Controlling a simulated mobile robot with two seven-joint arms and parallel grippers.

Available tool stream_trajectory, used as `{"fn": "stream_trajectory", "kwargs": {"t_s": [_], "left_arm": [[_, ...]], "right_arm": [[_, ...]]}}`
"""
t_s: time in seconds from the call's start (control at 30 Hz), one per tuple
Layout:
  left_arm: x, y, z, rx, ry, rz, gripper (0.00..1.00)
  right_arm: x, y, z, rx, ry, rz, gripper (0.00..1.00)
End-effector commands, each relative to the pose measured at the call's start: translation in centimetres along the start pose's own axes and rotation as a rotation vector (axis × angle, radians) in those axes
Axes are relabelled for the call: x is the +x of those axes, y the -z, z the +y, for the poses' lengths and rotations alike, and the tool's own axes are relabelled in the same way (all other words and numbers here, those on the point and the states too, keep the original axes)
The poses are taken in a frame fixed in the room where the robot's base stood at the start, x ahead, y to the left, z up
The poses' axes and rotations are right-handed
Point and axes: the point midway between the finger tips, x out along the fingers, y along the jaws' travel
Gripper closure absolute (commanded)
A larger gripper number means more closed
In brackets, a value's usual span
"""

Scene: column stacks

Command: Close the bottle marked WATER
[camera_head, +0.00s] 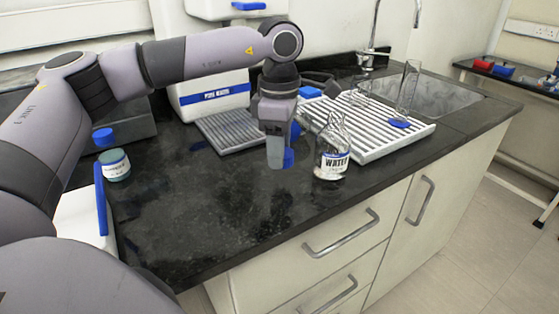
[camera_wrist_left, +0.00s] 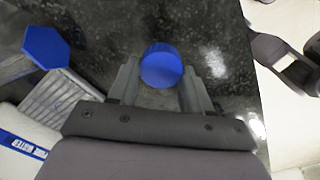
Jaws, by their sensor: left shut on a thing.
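The clear glass bottle marked WATER (camera_head: 331,164) stands upright near the front edge of the dark counter. I see no cap on its narrow neck. My left gripper (camera_head: 281,159) points down over the counter, just left of the bottle and apart from it. It is shut on a blue cap (camera_head: 289,158). In the left wrist view the round blue cap (camera_wrist_left: 161,66) sits between the two fingers. The bottle cannot be made out in the left wrist view. My right gripper is not in view.
A white slatted rack (camera_head: 377,135) lies behind the bottle, with a glass cylinder (camera_head: 408,88) by the sink. A white box marked PURE WATER (camera_head: 205,108) and a grey grille (camera_head: 226,132) stand behind. The front counter is clear.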

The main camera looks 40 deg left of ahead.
Motion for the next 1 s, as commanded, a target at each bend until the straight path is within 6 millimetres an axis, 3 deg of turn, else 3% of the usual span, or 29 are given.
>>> {"fn": "stream_trajectory", "kwargs": {"t_s": [0.3, 0.5, 0.7, 1.0], "left_arm": [[-9.6, -0.1, 0.0, 0.002, -0.003, -0.004, 0.79], [-13.8, -0.1, 0.0, 0.002, -0.001, -0.001, 0.79], [-15.6, -0.1, 0.0, 0.002, -0.001, -0.001, 0.79], [-15.7, -0.1, 0.0, 0.003, 0.0, 0.0, 0.79]], "right_arm": [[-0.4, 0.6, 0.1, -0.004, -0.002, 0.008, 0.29], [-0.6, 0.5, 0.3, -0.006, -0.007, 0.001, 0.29], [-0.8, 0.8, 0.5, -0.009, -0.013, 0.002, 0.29], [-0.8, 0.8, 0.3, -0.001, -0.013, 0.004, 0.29]]}}
